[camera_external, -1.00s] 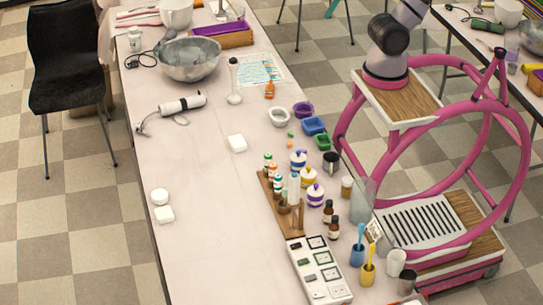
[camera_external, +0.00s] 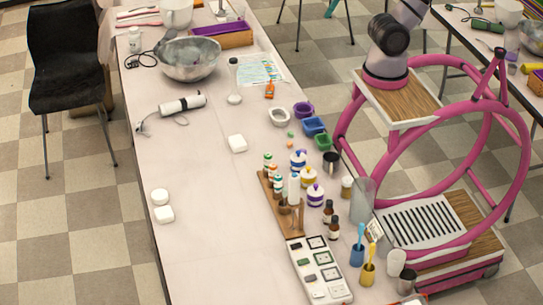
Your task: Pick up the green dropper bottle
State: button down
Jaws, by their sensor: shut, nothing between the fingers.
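A wooden rack (camera_external: 267,187) stands near the right side of the long table and holds several small bottles. A small bottle with green on it (camera_external: 268,160) stands at the rack's far end. Another bottle with a green band (camera_external: 278,184) stands a little nearer. Both look upright, and they are too small to tell which is the green dropper bottle. My gripper is out of the picture; only the lower part of my arm shows at the upper right, running off the top edge.
Lidded jars (camera_external: 308,178) and a dark mug (camera_external: 330,162) crowd the rack's right side. Brown bottles (camera_external: 333,228), a clear glass (camera_external: 361,203) and a tray of framed samples (camera_external: 318,270) stand nearer. The table left of the rack (camera_external: 215,215) is mostly clear.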

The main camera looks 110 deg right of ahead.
jog(key=c, duration=1.5)
grip_release()
jog(key=shift+c, duration=0.2)
jog(key=o, duration=1.1)
